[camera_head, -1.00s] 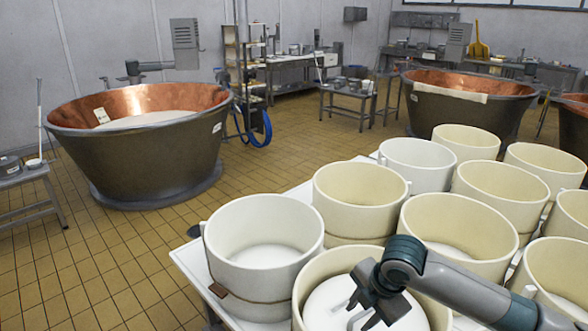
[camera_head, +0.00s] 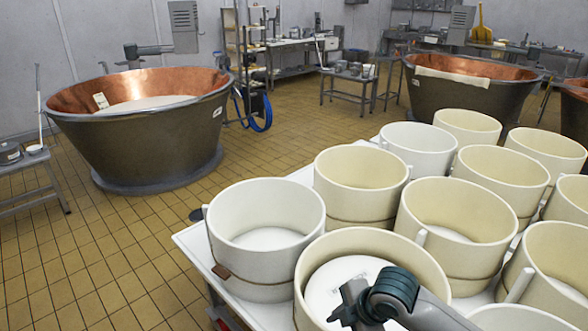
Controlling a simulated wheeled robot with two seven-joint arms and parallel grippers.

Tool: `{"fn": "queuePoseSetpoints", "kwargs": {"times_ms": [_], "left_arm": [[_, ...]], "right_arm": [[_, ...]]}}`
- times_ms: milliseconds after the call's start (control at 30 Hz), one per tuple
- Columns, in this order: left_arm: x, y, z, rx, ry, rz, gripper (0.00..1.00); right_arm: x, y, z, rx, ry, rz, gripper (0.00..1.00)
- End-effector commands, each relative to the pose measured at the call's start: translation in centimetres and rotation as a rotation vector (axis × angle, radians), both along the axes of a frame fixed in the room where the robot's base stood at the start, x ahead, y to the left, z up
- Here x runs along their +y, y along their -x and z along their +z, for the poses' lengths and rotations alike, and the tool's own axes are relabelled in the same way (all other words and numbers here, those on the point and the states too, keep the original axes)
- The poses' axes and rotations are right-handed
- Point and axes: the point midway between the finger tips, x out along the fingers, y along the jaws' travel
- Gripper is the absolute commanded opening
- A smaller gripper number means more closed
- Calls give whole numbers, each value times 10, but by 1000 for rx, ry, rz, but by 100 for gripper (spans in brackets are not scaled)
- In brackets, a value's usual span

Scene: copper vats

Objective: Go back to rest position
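My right gripper (camera_head: 346,302) is dark grey, at the end of my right arm, which comes in from the lower right. It is low in the view, in front of the nearest cream tub (camera_head: 308,272) and its white contents. Its fingers look apart and hold nothing that I can see. Whether it is inside the tub or above it is hard to tell. My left gripper is not in view.
Several cream and white tubs stand close together on a white table (camera_head: 205,262), including a white tub (camera_head: 263,205) left of the gripper. A copper vat (camera_head: 150,150) stands at left, another copper vat (camera_head: 460,105) at back right. Tiled floor is clear at lower left.

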Motion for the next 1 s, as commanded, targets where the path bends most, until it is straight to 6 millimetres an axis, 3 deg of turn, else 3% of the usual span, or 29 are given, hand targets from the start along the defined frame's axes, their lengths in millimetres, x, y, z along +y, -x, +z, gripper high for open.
{"fn": "queuePoseSetpoints", "kwargs": {"times_ms": [200,467,667,1000], "left_arm": [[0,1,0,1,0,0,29],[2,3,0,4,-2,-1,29],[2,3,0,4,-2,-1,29],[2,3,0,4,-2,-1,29]], "right_arm": [[17,39,-26,52,-133,-211,36],[12,85,-53,124,-261,-532,36],[-11,125,-74,184,-324,-819,36],[-70,201,-104,241,-337,-1281,36]]}}
